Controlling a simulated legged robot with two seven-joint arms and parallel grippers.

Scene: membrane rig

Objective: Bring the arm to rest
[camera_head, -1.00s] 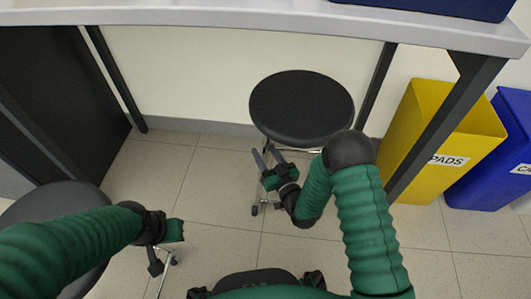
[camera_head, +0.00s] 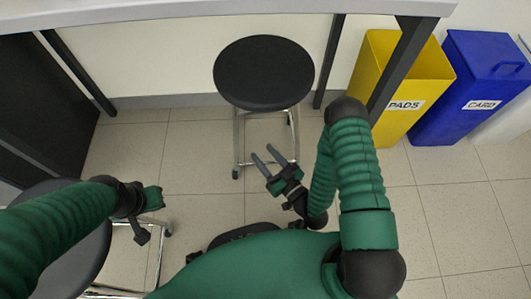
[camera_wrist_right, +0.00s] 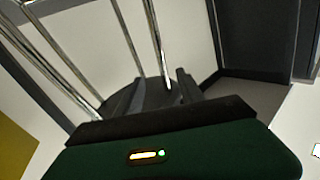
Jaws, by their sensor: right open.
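My right gripper (camera_head: 267,161) is in the middle of the head view, in front of the black stool. Its two grey fingers are apart, with nothing between them. The right wrist view shows its fingers (camera_wrist_right: 158,92) pointing toward the stool's chrome legs; whether they touch cannot be told. My right arm is bent, its elbow raised at the right. My left gripper (camera_head: 148,198) is at the left, over the floor beside a second stool. Its fingers are too hidden to tell whether they are open.
A black round stool (camera_head: 263,73) stands before the bench (camera_head: 200,14). A yellow PADS bin (camera_head: 411,70) and a blue CARD bin (camera_head: 470,85) stand at right. Tiled floor is clear at lower right.

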